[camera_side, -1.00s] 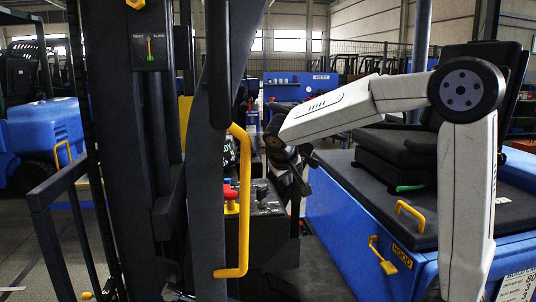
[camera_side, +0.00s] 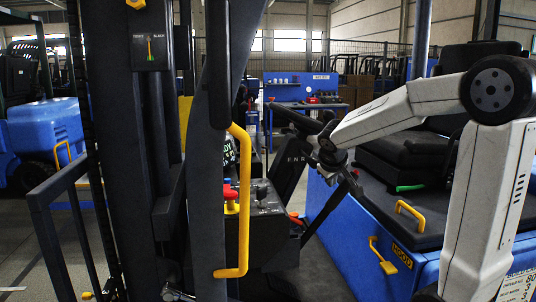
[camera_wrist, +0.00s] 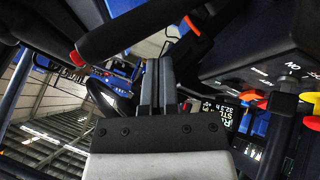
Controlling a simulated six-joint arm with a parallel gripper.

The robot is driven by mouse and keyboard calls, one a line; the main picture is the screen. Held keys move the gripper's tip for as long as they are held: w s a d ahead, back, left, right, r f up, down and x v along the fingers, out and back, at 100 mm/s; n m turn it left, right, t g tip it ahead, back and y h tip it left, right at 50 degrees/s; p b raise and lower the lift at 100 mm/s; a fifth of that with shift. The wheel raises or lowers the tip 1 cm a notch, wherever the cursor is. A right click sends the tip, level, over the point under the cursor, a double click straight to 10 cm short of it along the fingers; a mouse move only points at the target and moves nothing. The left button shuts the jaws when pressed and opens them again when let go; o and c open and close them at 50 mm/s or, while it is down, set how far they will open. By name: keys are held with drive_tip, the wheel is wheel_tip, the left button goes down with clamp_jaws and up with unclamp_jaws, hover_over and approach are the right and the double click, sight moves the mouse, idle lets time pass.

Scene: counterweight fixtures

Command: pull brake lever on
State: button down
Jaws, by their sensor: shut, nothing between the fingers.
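A long black lever with a red tip, which looks like the brake lever (camera_wrist: 140,28), crosses the top of the wrist view. In the side view a slanted dark bar with a small red end, seemingly the same lever (camera_side: 325,212), leans up to the right beside the console. My gripper (camera_wrist: 158,68) is shut and empty, its fingers close together, pointing toward the lever. In the side view my gripper (camera_side: 336,162) is near the lever's upper end, partly lost against dark parts. I cannot tell whether they touch.
A black console (camera_side: 262,222) carries red and blue knobs (camera_side: 230,192). A yellow grab handle (camera_side: 240,200) and dark mast posts stand left of it. A black seat (camera_side: 405,150) stands at right.

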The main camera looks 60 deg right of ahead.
sight(345, 191)
drive_tip(key=shift+s+d+f, duration=0.4)
drive_tip(key=shift+s+d, duration=0.15)
drive_tip(key=shift+s, duration=0.05)
drive_tip(key=shift+s+d+f, duration=0.4)
drive_tip(key=shift+s+d, duration=0.15)
drive_tip(key=shift+s, duration=0.05)
drive_tip(key=shift+s+d+f, duration=0.2)
drive_tip(key=shift+s+f, duration=0.25)
drive_tip(key=shift+a+r, duration=0.1)
drive_tip(key=shift+r, duration=0.1)
drive_tip(key=shift+a+r, duration=0.25)
drive_tip(key=shift+r, duration=0.25)
drive_tip(key=w+v, duration=0.1)
drive_tip(key=v, duration=0.6)
drive_tip(key=shift+a+r, duration=0.15)
drive_tip(key=shift+s, duration=0.1)
